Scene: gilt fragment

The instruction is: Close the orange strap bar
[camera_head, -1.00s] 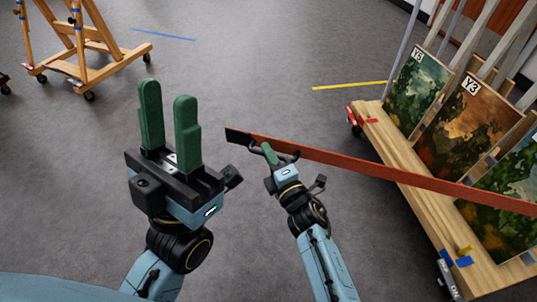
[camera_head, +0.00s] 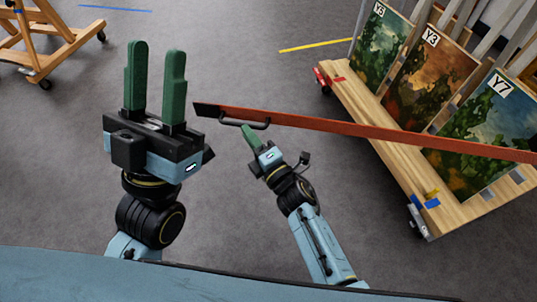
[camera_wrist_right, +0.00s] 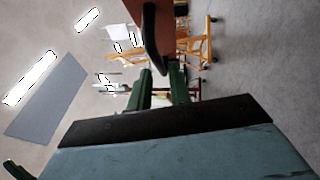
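The orange strap bar (camera_head: 330,128) runs from a black end at left to the right, in front of the painting cart. A black handle (camera_head: 262,125) is fixed near its free left end. My right gripper (camera_head: 248,134) is at the handle, its green fingertips beside its lower edge. The right wrist view shows a gap between the two fingers (camera_wrist_right: 160,92), with the black handle (camera_wrist_right: 152,40) by the fingertips and part of the orange bar (camera_wrist_right: 120,12). Whether they touch is unclear. My left gripper (camera_head: 154,75) is open and empty, pointing up, left of the bar.
The wooden cart (camera_head: 385,125) with several upright paintings (camera_head: 425,75) stands behind the bar at right. A wooden easel (camera_head: 50,45) on casters is at the far left. The grey floor between them is clear, with yellow tape (camera_head: 315,45) and blue tape (camera_head: 115,9).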

